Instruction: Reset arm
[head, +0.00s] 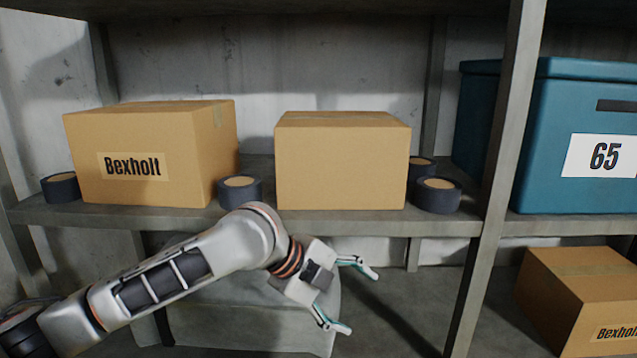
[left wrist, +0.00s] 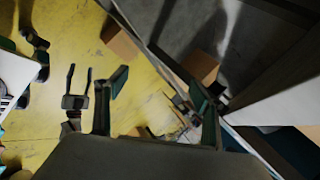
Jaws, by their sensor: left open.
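My left gripper (head: 358,302) is open and empty, in front of the shelf and below the middle board's edge. Its two teal-lined fingers point right, spread apart. In the left wrist view the open fingers (left wrist: 160,90) stand apart with nothing held between them. My left arm reaches in from the lower left of the head view, in front of a pale grey bin on the lower level. My right gripper does not show in the head view.
The middle shelf board (head: 350,225) bears a Bexholt box (head: 150,155), a plain box (head: 340,160) and several dark tape rolls (head: 438,195). A shelf post (head: 495,190) stands right of the gripper. A blue bin (head: 560,120) and another box (head: 580,300) lie beyond it.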

